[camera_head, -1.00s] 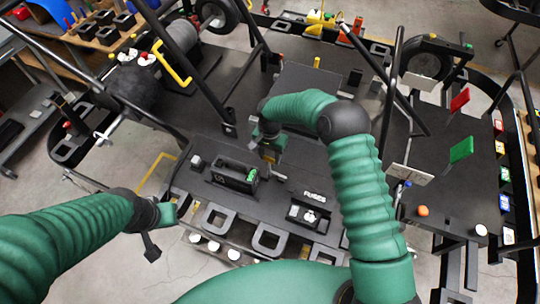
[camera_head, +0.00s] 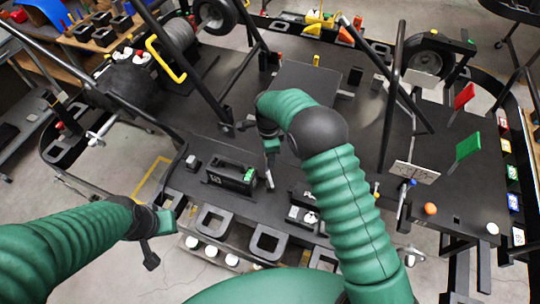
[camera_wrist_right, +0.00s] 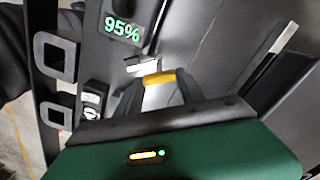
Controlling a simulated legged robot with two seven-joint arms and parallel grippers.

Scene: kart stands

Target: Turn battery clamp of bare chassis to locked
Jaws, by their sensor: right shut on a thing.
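The battery (camera_head: 230,175) is a black box with a green light on the dark chassis plate (camera_head: 205,148). Its green 95% readout (camera_wrist_right: 122,28) shows in the right wrist view. The clamp lever (camera_head: 270,181) is a thin metal bar just right of the battery, with a yellow grip (camera_wrist_right: 159,78) in the right wrist view. My right gripper (camera_head: 270,158) reaches down over the plate and is shut on the clamp lever; its fingers flank the yellow grip. My left gripper (camera_head: 153,240) hangs in front of the chassis, away from the battery; its opening is unclear.
A fuse box (camera_head: 303,216) sits right of the battery, partly behind my right arm. Square frames (camera_head: 268,241) line the near edge. Black tubes (camera_head: 192,65) rise behind. A green flag (camera_head: 467,145) and red flag (camera_head: 465,95) stand at right.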

